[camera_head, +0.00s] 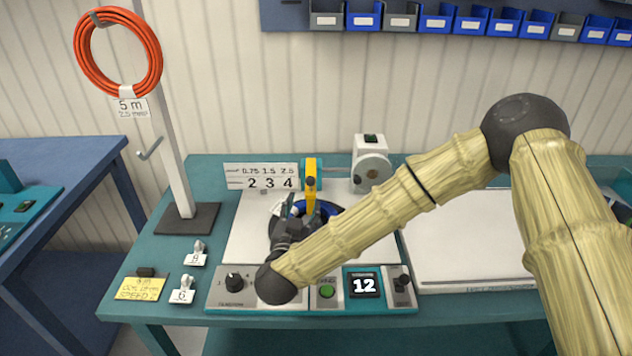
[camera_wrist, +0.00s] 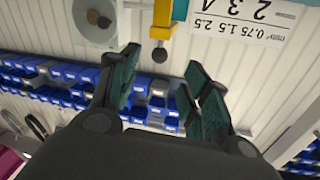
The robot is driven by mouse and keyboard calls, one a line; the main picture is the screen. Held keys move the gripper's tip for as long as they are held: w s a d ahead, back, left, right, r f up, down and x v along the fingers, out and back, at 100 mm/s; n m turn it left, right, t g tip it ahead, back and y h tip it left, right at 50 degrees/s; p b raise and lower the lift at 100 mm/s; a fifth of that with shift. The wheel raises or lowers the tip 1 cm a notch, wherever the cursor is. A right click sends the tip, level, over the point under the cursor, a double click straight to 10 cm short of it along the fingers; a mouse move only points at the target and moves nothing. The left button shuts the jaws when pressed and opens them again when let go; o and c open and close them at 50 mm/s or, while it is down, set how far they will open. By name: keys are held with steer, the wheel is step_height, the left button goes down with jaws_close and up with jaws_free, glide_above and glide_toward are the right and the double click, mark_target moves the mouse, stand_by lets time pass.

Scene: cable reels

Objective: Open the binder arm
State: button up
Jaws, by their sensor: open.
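The yellow binder arm (camera_head: 311,195) stands upright on a teal mount behind my gripper in the head view. A dark knob shows on it. In the wrist view, which is upside down, part of the yellow arm (camera_wrist: 162,14) and a round dark knob show at the top. My gripper (camera_head: 298,208) is in front of the binder arm, and its fingers (camera_wrist: 160,80) are apart with nothing between them. The head view does not show clearly whether a finger touches the arm. A blue round part (camera_head: 328,209) is partly hidden behind my gripper.
A control panel (camera_head: 328,305) with a knob, green button and display reading 12 lies along the front edge. A white winder unit (camera_head: 370,165) stands behind right. A number plate (camera_head: 262,177) is behind left. A post with an orange coil (camera_head: 152,72) stands left.

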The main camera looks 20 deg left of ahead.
mark_target(310, 183)
steer(key=w, duration=0.3)
steer(key=w+p, duration=0.1)
steer(key=w, duration=0.2)
steer(key=w+a+r+p, duration=0.1)
steer(key=w, duration=0.2)
steer(key=shift+w, duration=0.2)
steer(key=shift+w+f, duration=0.15)
steer(key=shift+w, duration=0.7)
steer(key=shift+p, duration=0.3)
jaws_close()
